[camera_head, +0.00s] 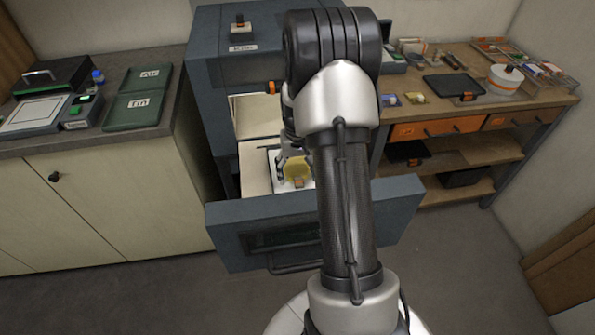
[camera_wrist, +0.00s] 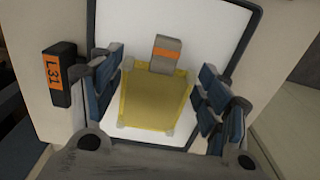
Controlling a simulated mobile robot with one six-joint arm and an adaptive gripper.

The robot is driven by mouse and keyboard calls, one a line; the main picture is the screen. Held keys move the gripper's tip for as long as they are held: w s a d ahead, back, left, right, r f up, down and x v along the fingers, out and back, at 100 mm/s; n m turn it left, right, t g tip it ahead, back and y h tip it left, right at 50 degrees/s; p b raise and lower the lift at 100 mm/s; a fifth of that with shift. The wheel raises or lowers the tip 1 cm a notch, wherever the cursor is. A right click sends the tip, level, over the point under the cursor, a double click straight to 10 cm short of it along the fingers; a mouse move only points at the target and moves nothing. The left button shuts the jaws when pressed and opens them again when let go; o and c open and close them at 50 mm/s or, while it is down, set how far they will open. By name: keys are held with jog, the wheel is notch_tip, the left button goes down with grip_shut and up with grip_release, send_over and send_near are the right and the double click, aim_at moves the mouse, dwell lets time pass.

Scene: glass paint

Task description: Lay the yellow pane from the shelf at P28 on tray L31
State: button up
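The yellow pane (camera_wrist: 155,98) has pale corner pieces and a grey block with an orange stripe (camera_wrist: 167,54) at its far edge. It lies over the white surface of tray L31 (camera_wrist: 215,35); whether it rests flat on it is hard to tell. The pane (camera_head: 297,168) and tray (camera_head: 279,186) also show in the head view, inside the pulled-out drawer. My gripper (camera_wrist: 160,75) is over the tray, its fingers wide apart on either side of the pane, with small gaps visible. In the head view my arm hides most of my gripper (camera_head: 286,165).
The open grey drawer (camera_head: 232,222) surrounds the tray, below a grey cabinet (camera_head: 210,80). A worktop (camera_head: 150,135) with dark green cases stands left. A wooden workbench (camera_head: 540,95) with trays and small items stands right. The floor in front is clear.

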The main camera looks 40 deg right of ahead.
jog(key=o, duration=0.6)
jog(key=shift+c, duration=0.2)
jog(key=shift+r, duration=0.1)
jog(key=shift+r+p, duration=2.7)
jog(key=shift+r, duration=0.8)
